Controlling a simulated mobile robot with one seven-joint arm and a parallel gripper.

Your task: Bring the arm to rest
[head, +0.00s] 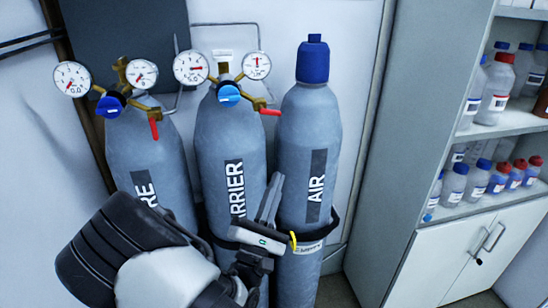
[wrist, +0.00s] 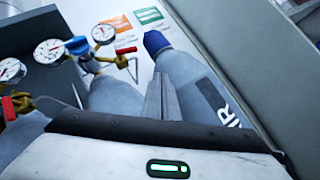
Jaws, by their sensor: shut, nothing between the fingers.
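My gripper (head: 272,190) is shut and empty, its fingers together and pointing up in front of the gas cylinders. In the head view its tips lie between the cylinder marked CARRIER (head: 228,135) and the capped cylinder marked AIR (head: 310,135). In the wrist view the closed fingers (wrist: 162,98) stand up in the middle, with the AIR cylinder (wrist: 182,75) behind and to the right. My arm covers the lower part of the left cylinder (head: 140,150), whose label is partly hidden.
Gauges (head: 190,67) and red levers (head: 270,112) stick out from the two left cylinders. A black band holds the cylinders at the wall. A cabinet (head: 385,170) with open shelves of bottles (head: 497,85) stands on the right. A little floor (head: 335,292) shows between.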

